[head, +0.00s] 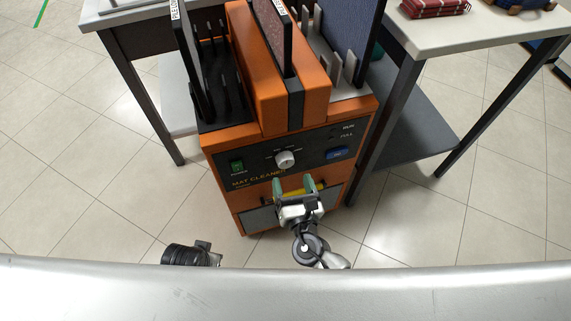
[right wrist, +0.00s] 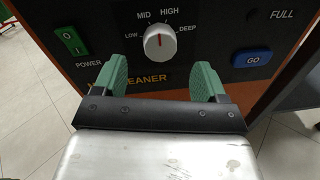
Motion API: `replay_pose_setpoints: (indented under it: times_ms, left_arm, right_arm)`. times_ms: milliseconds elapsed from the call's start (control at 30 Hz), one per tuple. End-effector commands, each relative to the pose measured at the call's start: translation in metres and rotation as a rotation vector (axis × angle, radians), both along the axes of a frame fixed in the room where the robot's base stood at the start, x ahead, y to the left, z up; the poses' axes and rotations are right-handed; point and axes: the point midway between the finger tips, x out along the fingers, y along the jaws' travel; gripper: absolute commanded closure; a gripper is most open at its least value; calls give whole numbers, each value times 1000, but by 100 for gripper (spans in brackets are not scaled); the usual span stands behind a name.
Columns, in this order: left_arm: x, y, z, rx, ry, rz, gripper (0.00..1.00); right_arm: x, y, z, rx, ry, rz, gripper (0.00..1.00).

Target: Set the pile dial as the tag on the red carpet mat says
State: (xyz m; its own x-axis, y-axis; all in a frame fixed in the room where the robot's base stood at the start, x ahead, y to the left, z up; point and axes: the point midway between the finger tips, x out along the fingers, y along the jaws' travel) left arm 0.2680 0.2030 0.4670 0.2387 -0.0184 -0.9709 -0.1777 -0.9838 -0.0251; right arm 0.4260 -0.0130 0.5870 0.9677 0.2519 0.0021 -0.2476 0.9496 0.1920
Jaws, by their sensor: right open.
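The mat cleaner (head: 222,150) is an orange machine with a black front panel. Its pile dial (head: 285,159) is a light round knob, also in the right wrist view (right wrist: 160,43), with LOW, MID, HIGH and DEEP around it. Its red mark points up, between MID and HIGH. The red carpet mat (head: 271,36) stands in the middle slot; its tag (head: 281,10) is cut off at the top and I cannot read it. My right gripper (head: 296,186) is open and empty, its green fingers just below the dial and apart from it. My left gripper does not show.
A green power switch (right wrist: 72,37) is left of the dial and a blue GO button (right wrist: 252,58) right of it. A dark mat (head: 190,60) and a blue mat (head: 352,35) stand in the side slots. A table (head: 455,38) is on the right; floor is clear at left.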

Motion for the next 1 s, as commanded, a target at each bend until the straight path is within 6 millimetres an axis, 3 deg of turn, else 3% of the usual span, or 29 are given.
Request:
replay_pose_setpoints:
  times_ms: [100,300,700,1000]
  left_arm:
    - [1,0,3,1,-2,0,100]
    - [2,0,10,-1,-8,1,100]
    - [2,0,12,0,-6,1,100]
    - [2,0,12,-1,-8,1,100]
  right_arm:
    - [23,6,0,2,-1,-1,28]
    - [47,12,-1,2,1,-1,28]
    - [54,14,-1,2,3,-1,28]
    - [53,14,-1,2,3,-1,74]
